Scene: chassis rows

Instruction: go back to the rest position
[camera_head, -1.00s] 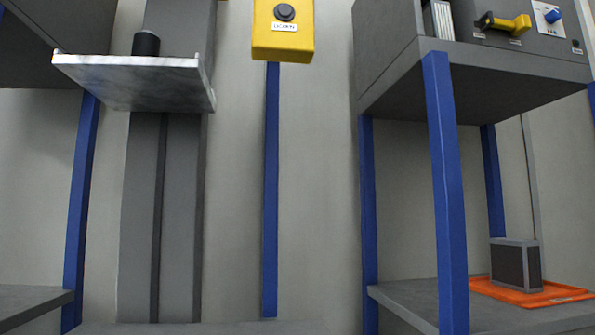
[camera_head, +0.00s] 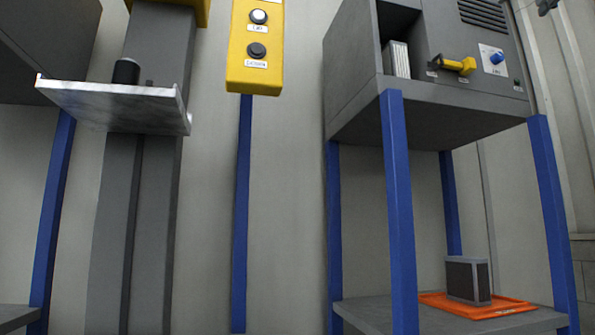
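Neither of my grippers shows in the head view, so whether they are open or shut is hidden. No part of my arms that I can be sure of is in the picture. The view looks upward at a chassis rack (camera_head: 435,128) on blue legs at the right and a yellow button box (camera_head: 255,75) on a blue post near the middle.
A metal shelf plate (camera_head: 110,100) holding a black cylinder (camera_head: 126,71) juts from a grey column at the left. A dark block (camera_head: 467,280) stands on an orange tray (camera_head: 515,307) on the right rack's lower shelf. Plain wall lies between.

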